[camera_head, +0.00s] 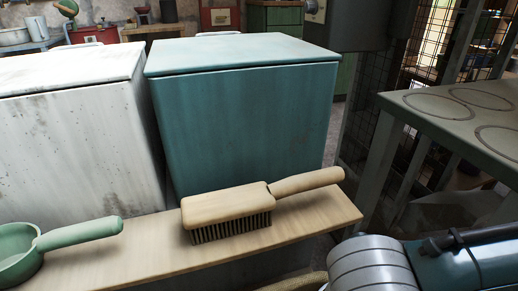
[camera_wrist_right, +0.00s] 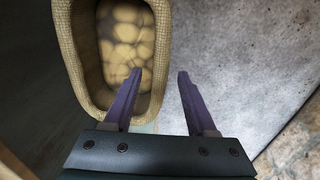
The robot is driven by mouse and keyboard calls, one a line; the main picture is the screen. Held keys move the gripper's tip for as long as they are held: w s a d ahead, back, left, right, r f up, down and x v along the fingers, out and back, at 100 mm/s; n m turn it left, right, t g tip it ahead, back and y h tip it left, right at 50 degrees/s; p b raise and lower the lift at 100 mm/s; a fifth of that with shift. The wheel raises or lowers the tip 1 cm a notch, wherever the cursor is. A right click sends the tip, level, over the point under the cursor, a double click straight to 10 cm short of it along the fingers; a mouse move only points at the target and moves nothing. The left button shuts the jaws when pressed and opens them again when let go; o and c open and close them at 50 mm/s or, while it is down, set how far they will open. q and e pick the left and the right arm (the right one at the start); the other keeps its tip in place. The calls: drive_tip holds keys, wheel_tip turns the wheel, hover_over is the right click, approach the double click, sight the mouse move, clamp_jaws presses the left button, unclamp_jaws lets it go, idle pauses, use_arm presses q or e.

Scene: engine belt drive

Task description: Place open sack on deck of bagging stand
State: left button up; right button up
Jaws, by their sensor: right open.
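The open sack (camera_wrist_right: 65,45) shows in the right wrist view as a tan woven rim around several rounded yellowish lumps. In the head view only a sliver of tan weave (camera_head: 295,284), likely the sack, shows at the bottom edge. My right gripper (camera_wrist_right: 160,74) is open. Its left finger overlaps the sack's mouth and its right finger is outside, with the sack's right wall between them in the picture; I cannot tell whether they touch. A grey-green table with ring marks (camera_head: 425,108), possibly the bagging stand, stands at the right in the head view. My left gripper is not in view.
A wooden shelf (camera_head: 150,247) crosses the front, with a brush (camera_head: 228,203) and a green scoop (camera_head: 80,233) on it. Behind it stand a white bin (camera_head: 75,140) and a teal bin (camera_head: 245,125), both with closed lids. Wire mesh (camera_head: 370,110) is beside the table.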

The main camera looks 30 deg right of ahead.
wheel_tip(320, 180, up, 5)
drive_tip(key=shift+s+p, duration=0.1)
drive_tip(key=shift+p, duration=0.9)
drive_tip(key=shift+a+r, duration=0.2)
drive_tip(key=shift+r, duration=0.05)
drive_tip(key=a+r+m+t+y, duration=0.2)
drive_tip(key=a+r+m+y, duration=0.1)
drive_tip(key=a+r+m, duration=0.4)
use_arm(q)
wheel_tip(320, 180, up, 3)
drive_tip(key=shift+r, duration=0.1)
use_arm(e)
drive_tip(key=s+d+r+m+t+h, duration=0.1)
drive_tip(key=s+d+r+m+h, duration=0.1)
drive_tip(key=d+m, duration=0.4)
drive_tip(key=d+r, duration=0.1)
drive_tip(key=d, duration=0.2)
drive_tip(key=shift+d+r+m+h, duration=0.15)
drive_tip(key=shift+d+m+h, duration=0.15)
drive_tip(key=shift+d+h, duration=0.1)
